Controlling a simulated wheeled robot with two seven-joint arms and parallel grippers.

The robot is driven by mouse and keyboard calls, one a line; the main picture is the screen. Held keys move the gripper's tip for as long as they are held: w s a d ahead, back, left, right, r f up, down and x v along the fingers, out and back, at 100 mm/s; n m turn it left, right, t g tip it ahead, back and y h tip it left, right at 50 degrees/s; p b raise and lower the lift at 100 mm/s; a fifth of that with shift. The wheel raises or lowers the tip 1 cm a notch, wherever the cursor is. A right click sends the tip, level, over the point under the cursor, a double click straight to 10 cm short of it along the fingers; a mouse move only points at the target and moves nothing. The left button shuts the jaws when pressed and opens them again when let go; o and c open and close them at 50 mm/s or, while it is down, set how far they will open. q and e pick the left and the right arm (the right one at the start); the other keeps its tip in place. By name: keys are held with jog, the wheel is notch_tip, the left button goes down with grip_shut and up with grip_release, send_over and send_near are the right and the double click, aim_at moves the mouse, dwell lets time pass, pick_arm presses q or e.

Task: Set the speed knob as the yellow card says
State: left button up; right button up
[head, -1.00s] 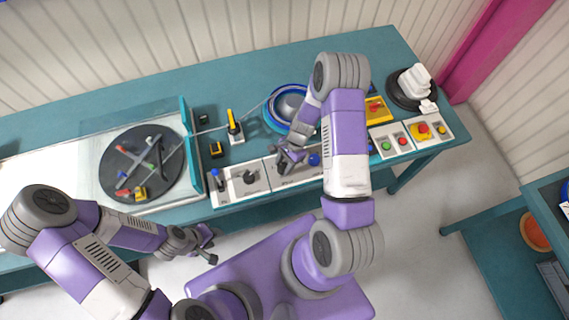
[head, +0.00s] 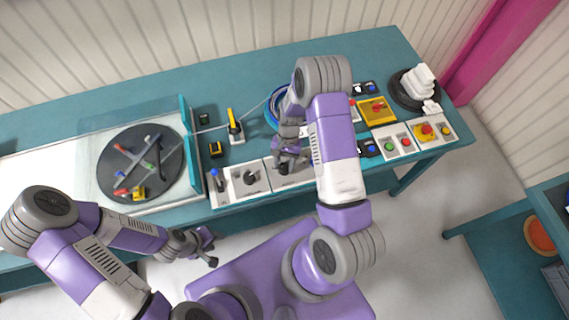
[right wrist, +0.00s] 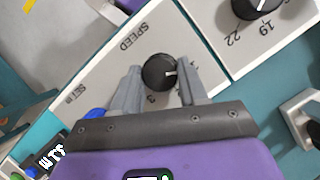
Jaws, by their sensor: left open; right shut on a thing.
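The black speed knob (right wrist: 155,72) sits on a pale panel (right wrist: 105,75) lettered SPEED, with a 3 readable beside it. Its white pointer mark points right in the right wrist view; other scale numbers there are covered by the fingers. My right gripper (right wrist: 161,88) is shut on the knob, a finger on each side. In the head view my right gripper (head: 288,162) is over this panel and hides the knob. My left gripper (head: 210,250) is open and empty, in front of the bench. I cannot make out the yellow card or its writing.
A second black knob (head: 249,177) with its own number scale is on the panel to the left. A turntable (head: 125,185), a yellow-and-black upright part (head: 234,122), a yellow box with a red handle (head: 377,110) and button panels (head: 397,141) stand along the teal bench.

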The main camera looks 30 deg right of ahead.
dwell(0.4)
jog(key=o, duration=1.1)
jog(key=shift+c, duration=0.2)
jog(key=v, duration=0.7)
jog(key=shift+r, duration=0.3)
